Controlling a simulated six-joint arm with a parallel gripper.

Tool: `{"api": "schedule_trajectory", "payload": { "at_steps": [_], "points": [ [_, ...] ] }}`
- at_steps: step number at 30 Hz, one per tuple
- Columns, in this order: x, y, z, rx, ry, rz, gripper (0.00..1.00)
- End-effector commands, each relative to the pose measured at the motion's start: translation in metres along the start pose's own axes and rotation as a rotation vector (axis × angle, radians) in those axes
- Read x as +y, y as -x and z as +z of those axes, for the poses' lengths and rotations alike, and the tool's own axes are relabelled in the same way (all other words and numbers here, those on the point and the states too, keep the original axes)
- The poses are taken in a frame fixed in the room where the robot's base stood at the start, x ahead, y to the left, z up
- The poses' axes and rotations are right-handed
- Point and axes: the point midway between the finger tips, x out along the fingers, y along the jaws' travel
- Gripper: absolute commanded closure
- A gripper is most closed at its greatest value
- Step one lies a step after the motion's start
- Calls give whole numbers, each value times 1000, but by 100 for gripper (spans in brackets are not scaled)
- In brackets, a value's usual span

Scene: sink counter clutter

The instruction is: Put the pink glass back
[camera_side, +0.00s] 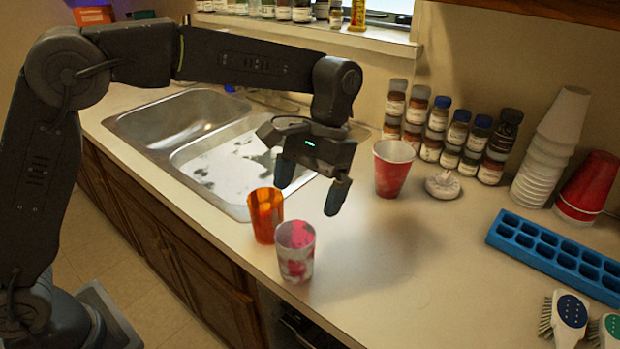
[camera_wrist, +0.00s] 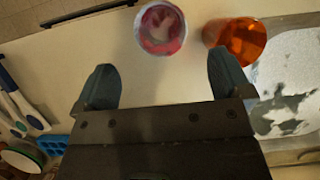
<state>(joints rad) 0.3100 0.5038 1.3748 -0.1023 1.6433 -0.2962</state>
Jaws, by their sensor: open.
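The pink glass (camera_side: 296,251), a pale cup with pink patches and pink inside, stands upright near the counter's front edge. An orange glass (camera_side: 265,214) stands just behind and left of it. My gripper (camera_side: 311,193) is open and empty above the counter, fingers pointing down, behind the two glasses. In the wrist view my gripper's fingers (camera_wrist: 165,88) are spread wide. There the pink glass (camera_wrist: 161,28) is at the top, beyond the fingertips and not between them. The orange glass (camera_wrist: 237,40) is to its right.
A red cup (camera_side: 393,168) and a small white object (camera_side: 443,185) stand behind my gripper. Spice jars (camera_side: 436,125), stacked cups (camera_side: 545,150), a blue ice tray (camera_side: 560,254) and brushes (camera_side: 567,318) are further right. The sink (camera_side: 215,145) is left. The middle right counter is clear.

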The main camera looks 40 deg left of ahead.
Motion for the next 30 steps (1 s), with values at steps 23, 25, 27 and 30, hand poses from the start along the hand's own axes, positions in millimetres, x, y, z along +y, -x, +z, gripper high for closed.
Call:
{"api": "schedule_trajectory", "payload": {
  "at_steps": [23, 25, 27, 30],
  "points": [
    [-68, 38, 76, 313, 4, 68, 3],
    [-82, 34, 94, 392, 3, 74, 3],
    [-96, 28, 112, 471, 3, 75, 3],
    [-113, 14, 136, 585, 5, 71, 3]
  ]
}}
